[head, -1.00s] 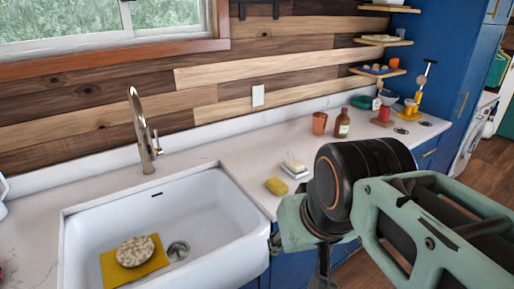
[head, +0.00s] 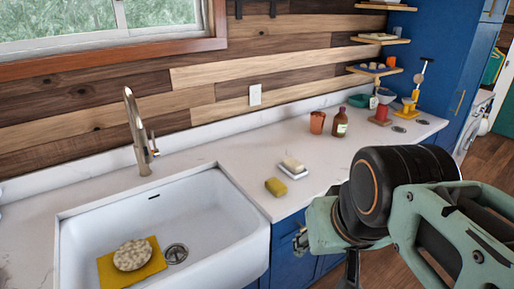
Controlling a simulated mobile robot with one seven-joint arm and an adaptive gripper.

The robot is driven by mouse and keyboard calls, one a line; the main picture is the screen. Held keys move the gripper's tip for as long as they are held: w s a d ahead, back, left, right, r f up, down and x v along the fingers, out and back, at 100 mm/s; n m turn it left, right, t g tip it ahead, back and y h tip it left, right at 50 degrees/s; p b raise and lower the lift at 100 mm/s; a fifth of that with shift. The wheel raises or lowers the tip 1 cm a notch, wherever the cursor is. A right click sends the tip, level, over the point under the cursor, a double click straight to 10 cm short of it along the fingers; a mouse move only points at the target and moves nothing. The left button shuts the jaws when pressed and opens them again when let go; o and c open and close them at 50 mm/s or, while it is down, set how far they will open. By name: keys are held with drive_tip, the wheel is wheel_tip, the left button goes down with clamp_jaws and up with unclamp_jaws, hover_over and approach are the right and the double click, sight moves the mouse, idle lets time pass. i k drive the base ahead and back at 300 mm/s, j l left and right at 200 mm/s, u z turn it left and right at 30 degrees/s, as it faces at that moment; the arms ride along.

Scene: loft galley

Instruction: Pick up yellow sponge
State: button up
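A small yellow sponge (head: 276,187) lies on the white counter, just right of the sink and near the counter's front edge. It is fully visible and nothing touches it from my side. My gripper (head: 352,272) is at the lower right, in front of the counter, with clear space between it and the sponge. My wrist and the frame edge hide most of it, so its fingers cannot be made out.
A white dish with a pale bar (head: 293,168) sits close behind the sponge. A brown bottle (head: 340,124) and an orange cup (head: 317,122) stand farther back. The white sink (head: 205,225) holds a yellow cloth (head: 107,270) with a speckled round item (head: 133,254) on it.

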sight(274, 185)
drive_tip(key=i+l+u, duration=0.5)
drive_tip(key=i+l, duration=0.2)
drive_tip(key=i+l+u, duration=0.5)
drive_tip(key=l, duration=0.4)
